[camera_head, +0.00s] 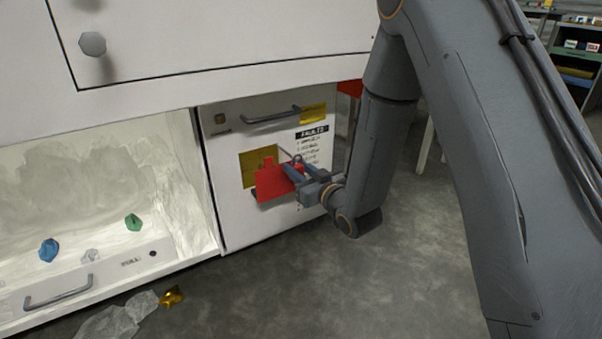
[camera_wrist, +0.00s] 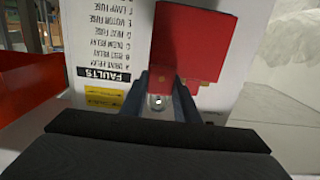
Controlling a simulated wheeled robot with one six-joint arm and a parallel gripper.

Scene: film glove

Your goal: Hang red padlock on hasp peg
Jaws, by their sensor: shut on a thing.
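My gripper (camera_head: 301,172) is at the front of a white cabinet door, with its jaws shut on a small red padlock (camera_head: 293,173). Its grey shackle (camera_head: 298,159) shows at the fingertips; the fingers hide part of the body. In the wrist view, my gripper (camera_wrist: 159,100) has a pale metallic piece between its two fingers. A larger red plate (camera_head: 273,183) is just left of the fingers, in front of a yellow square on the door. The red plate (camera_wrist: 192,45) fills the upper middle of the wrist view. I cannot clearly make out the hasp peg.
The white door (camera_head: 233,214) has a grey bar handle (camera_head: 271,116) and a printed faults list. Left of it is an open bay with blue (camera_head: 48,250) and green (camera_head: 134,222) pieces. A yellow piece (camera_head: 171,296) lies on the floor. Clear floor is below my arm.

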